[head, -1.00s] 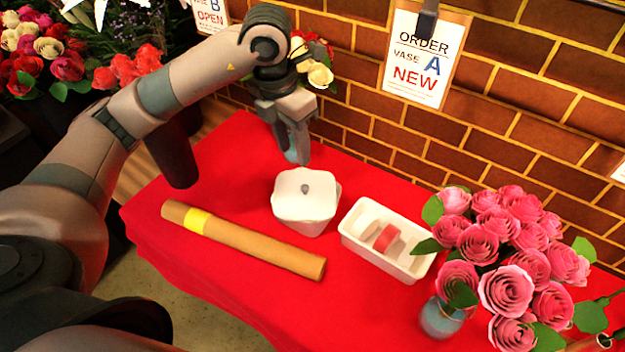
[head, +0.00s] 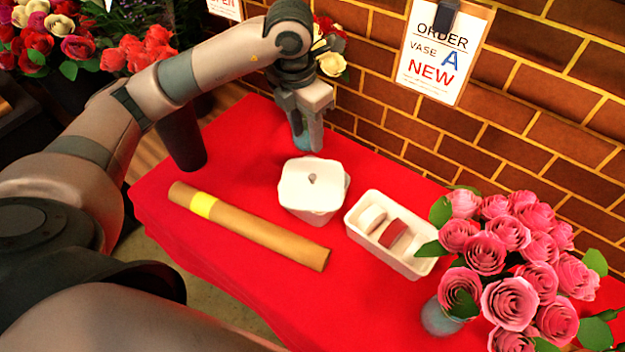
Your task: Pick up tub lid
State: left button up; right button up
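The tub lid (head: 301,190) is white and roughly square with rounded corners and a small grey knob (head: 312,179). It sits on a white tub (head: 318,216) in the middle of the red table in the head view. My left gripper (head: 307,140) points down just behind the lid, apart from it and from the knob. Its two fingers look spread, with nothing visibly held. A teal vase partly shows behind the fingers. My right gripper is not in view.
A brown paper roll with a yellow band (head: 250,230) lies left of the tub. A white tray (head: 388,260) holding white and red rolls stands to its right. Pink roses (head: 510,265) in a vase fill the right. A brick wall (head: 385,115) rises behind.

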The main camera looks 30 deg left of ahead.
pick_arm(q)
jog(key=p, duration=0.3)
send_over(312, 176)
jog(key=f, duration=0.8)
jog(key=shift+s+a+f, duration=0.15)
jog(key=shift+s+f, duration=0.05)
jog(key=shift+w+f, duration=0.1)
jog(key=shift+f, duration=0.4)
jog(key=shift+f+p, duration=0.35)
notch_tip(312, 176, down, 4)
jog(key=shift+f+p, duration=0.15)
jog(key=shift+p, duration=0.85)
jog(key=shift+f, duration=0.1)
grip_shut()
